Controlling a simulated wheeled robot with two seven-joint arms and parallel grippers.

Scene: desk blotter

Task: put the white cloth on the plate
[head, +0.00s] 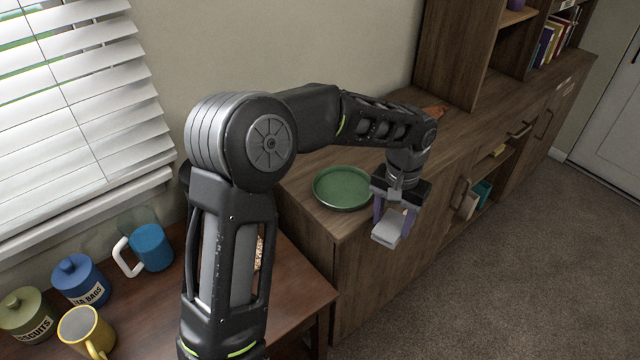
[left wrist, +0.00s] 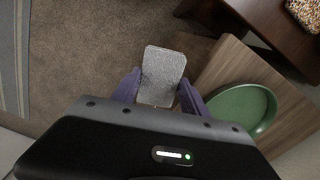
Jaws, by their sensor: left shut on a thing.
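The white cloth (head: 388,229) looks like a small, pale grey-white folded block. My left gripper (head: 394,218) is shut on it, and the cloth also shows between the purple fingers in the left wrist view (left wrist: 161,76). The gripper holds it in the air to the right of the plate, past the cabinet's front edge and over the carpet side. The green round plate (head: 343,188) lies on the wooden cabinet top, empty in its visible part. The plate also shows at the right in the left wrist view (left wrist: 243,108). My right gripper is not in view.
The wooden cabinet top (head: 310,165) has bare room around the plate; a tall shelf unit (head: 455,60) stands farther back. A lower table at the left holds a blue mug (head: 151,247), a yellow mug (head: 86,331) and lidded jars (head: 80,284). Carpet (head: 510,240) lies at the right.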

